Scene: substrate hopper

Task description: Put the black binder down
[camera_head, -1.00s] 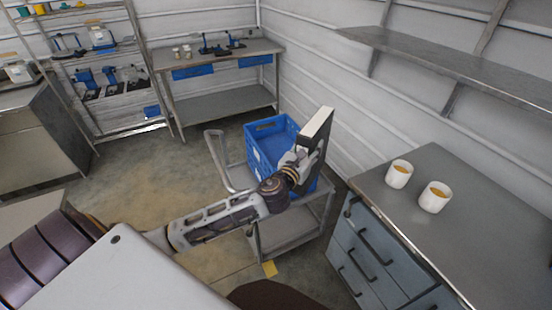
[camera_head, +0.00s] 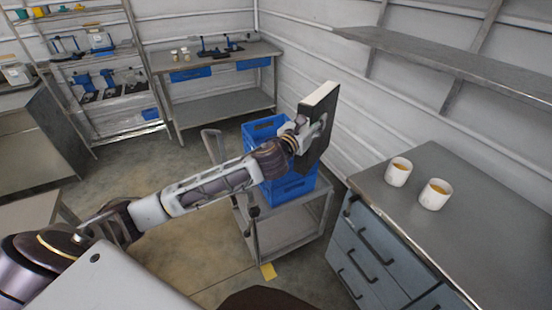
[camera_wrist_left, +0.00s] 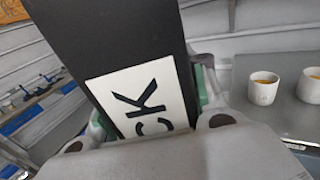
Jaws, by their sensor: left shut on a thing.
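The black binder (camera_head: 316,121) is held upright and slightly tilted in the head view, with its white page edge showing along the top and left. My left gripper (camera_head: 312,133) is shut on it, in the air above and in front of the blue crate. My right gripper is not in view.
A blue crate (camera_head: 290,188) stands on a metal cart (camera_head: 285,228) below the binder. To the right is a grey counter (camera_head: 470,220) with two white cups (camera_head: 398,172) and wide free space. A bare wall shelf (camera_head: 470,65) runs above it. A workbench (camera_head: 220,57) stands behind.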

